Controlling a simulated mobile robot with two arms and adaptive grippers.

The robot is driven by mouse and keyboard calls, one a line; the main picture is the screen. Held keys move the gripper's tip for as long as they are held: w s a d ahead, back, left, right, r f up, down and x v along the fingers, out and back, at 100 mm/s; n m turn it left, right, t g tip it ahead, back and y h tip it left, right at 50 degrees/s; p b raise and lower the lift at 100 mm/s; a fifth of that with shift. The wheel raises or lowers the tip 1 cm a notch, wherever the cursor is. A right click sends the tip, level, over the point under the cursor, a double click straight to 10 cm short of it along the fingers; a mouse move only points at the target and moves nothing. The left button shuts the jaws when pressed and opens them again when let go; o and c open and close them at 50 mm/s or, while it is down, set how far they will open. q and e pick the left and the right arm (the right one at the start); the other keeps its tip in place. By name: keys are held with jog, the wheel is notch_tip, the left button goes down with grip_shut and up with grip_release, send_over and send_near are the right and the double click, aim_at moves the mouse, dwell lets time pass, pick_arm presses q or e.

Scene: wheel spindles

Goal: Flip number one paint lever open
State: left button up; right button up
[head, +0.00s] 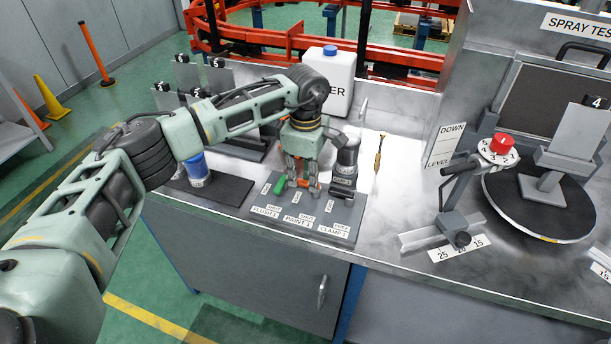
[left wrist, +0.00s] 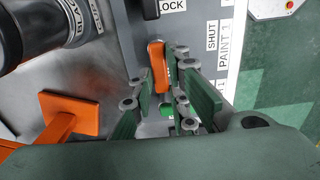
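A grey panel (head: 252,207) on the bench carries a row of levers and labels reading FLUSH 1, PAINT 1 and CLAMP 1. A green lever (head: 280,186) is at its left. The orange paint lever (left wrist: 158,66), beside the SHUT PAINT 1 label (left wrist: 222,42), shows in the left wrist view. My left gripper (head: 302,184) points down over the panel. In the left wrist view its fingers (left wrist: 160,88) are apart, on either side of the orange lever; contact is unclear. My right gripper is not in view.
A dark cylinder (head: 346,160) stands close to the right of my left gripper. A white jug (head: 328,80) is behind. A blue-topped container (head: 197,170) is on the left. A turntable (head: 540,215) is at the right. A brush (head: 379,152) lies beside the panel.

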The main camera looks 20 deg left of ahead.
aim_at(305, 181)
pick_arm(q)
jog(key=o, duration=0.4)
jog(key=shift+r, duration=0.1)
notch_tip(305, 181, up, 12)
dwell(0.4)
dwell(0.4)
